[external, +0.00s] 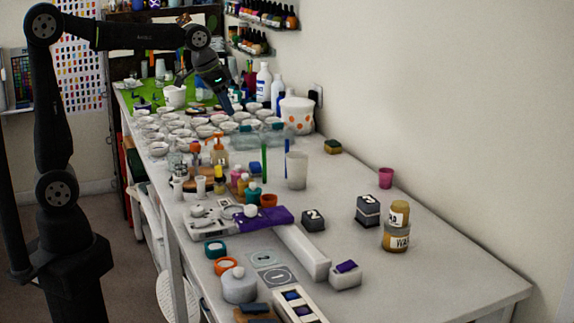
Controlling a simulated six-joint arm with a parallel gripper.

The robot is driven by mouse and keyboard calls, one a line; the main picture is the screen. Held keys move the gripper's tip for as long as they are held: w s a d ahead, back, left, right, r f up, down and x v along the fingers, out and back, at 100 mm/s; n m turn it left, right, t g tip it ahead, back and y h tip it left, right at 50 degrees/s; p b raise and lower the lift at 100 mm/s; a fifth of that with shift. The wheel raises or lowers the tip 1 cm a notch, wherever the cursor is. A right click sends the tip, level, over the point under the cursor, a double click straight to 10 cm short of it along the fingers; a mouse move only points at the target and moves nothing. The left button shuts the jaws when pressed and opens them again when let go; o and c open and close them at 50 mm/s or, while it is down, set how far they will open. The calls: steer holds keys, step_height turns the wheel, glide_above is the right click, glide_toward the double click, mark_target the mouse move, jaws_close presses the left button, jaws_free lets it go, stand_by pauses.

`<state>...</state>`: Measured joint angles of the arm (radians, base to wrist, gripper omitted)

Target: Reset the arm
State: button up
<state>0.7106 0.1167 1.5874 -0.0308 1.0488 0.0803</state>
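My gripper (228,106) hangs from the raised arm over the far part of the white table, above and beside several small white bowls. It is dark and small in the external view. Its fingers point down, and I cannot tell whether they are open or shut. No object clearly shows between them. My arm reaches from the dark base at the left, up to a high elbow, then across to the right toward the back of the table.
Small white bowls (158,149) crowd the table's far left. A white pot with orange dots (297,114) and white bottles (264,84) stand near the wall. A clear cup (296,170) stands mid-table. The right front of the table (440,285) is clear.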

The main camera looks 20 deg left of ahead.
steer(key=s+a+r, duration=0.3)
steer(key=a, duration=0.5)
step_height(320, 180, down, 13)
steer(key=shift+d, duration=0.3)
steer(key=shift+r, duration=0.1)
step_height(320, 180, up, 13)
steer(key=w+d+f, duration=0.2)
steer(key=d, duration=0.4)
steer(key=shift+w+f, duration=0.3)
steer(key=shift+f, duration=0.05)
steer(key=shift+a, duration=0.1)
